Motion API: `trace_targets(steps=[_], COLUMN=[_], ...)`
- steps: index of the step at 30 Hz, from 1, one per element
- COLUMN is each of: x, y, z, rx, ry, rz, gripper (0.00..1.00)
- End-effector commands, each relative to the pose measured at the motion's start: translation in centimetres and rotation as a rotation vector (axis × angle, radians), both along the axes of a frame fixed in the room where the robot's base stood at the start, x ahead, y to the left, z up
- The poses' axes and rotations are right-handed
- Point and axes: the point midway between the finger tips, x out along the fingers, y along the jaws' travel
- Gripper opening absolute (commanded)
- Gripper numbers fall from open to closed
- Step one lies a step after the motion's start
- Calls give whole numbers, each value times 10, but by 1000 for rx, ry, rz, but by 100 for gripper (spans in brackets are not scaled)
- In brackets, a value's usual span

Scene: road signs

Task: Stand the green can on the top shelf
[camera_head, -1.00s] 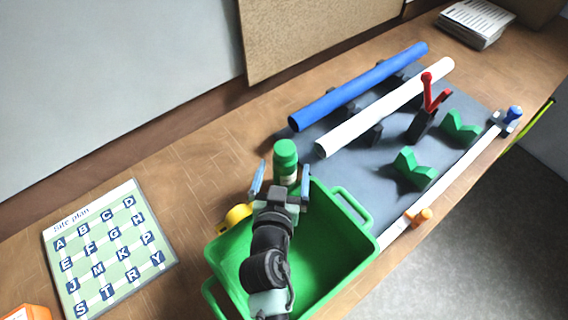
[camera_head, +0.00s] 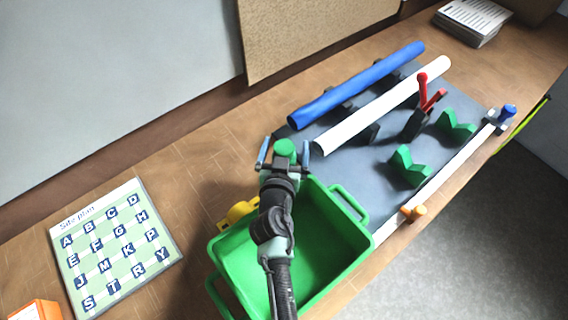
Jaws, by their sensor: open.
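The green can (camera_head: 285,147) stands on the table just behind the green crate; only its green top shows, as my gripper hides its lower part. My gripper (camera_head: 284,149) is open, with one blue finger on each side of the can. I cannot tell whether the fingers touch it. No shelf shows in this view.
The green crate (camera_head: 358,206) is below my arm, with a yellow thing (camera_head: 238,211) at its left. A blue tube (camera_head: 357,86) and a white tube (camera_head: 381,105) lie on black holders. Green V-blocks (camera_head: 410,168) and a red-handled clamp (camera_head: 424,95) stand on the grey mat. A lettered site plan (camera_head: 118,245) lies left.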

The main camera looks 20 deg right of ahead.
Motion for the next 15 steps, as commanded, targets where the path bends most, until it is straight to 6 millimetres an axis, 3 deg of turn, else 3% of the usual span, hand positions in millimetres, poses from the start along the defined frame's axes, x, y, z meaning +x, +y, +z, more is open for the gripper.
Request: trace_targets(steps=[3, 15], x=[0, 0], y=[0, 0], z=[0, 0], rx=[0, -1], ry=[0, 0], rz=[0, 0], gripper=[98, 26])
